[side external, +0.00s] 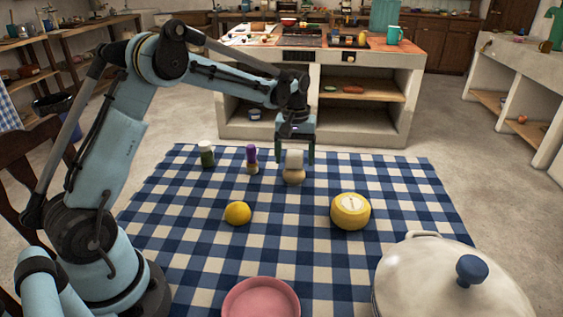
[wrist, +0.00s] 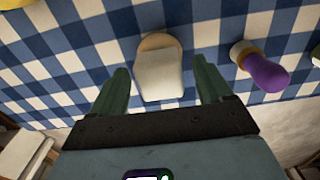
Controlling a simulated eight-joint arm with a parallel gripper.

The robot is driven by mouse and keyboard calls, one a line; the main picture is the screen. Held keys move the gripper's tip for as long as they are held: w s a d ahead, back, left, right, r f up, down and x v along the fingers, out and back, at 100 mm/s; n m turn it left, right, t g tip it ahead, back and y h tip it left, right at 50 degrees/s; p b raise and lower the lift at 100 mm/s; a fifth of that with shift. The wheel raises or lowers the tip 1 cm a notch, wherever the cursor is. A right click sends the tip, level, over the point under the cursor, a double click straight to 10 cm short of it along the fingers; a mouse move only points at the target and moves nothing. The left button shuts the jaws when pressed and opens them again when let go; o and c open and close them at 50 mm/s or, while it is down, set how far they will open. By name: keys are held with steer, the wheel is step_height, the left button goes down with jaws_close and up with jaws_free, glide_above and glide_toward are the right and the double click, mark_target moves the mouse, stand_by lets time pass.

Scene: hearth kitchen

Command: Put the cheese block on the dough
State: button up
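A pale block, which looks like the cheese block (side external: 294,159), stands on a tan rounded lump, which looks like the dough (side external: 293,178), toward the far edge of the table. In the wrist view the block (wrist: 160,76) covers most of the dough (wrist: 158,41), whose rounded edge shows beyond it. My gripper (side external: 296,158) is over them, pointing down. In the wrist view its two green fingers are spread, one on each side of the block, with a visible gap on both sides.
A purple-topped shaker (side external: 252,160) and a dark green jar (side external: 207,154) stand left of the dough. A lemon (side external: 238,213), a yellow round cheese-like wheel (side external: 351,211), a pink bowl (side external: 261,298) and a lidded white pot (side external: 440,280) are nearer. The checked cloth (side external: 305,245) between is clear.

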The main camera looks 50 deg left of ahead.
mark_target(295, 153)
step_height(295, 153, up, 12)
steer(key=s+d+r+m+t, duration=0.35)
steer(key=s+d, duration=0.25)
steer(key=s, duration=0.3)
steer(key=s+d+f+m+t, duration=0.3)
steer(key=s+d+f+m, duration=0.1)
steer(key=s, duration=0.6)
step_height(295, 153, down, 3)
steer(key=shift+d+r+m+t, duration=0.1)
steer(key=shift+d+m+t, duration=0.25)
steer(key=shift+m, duration=0.4)
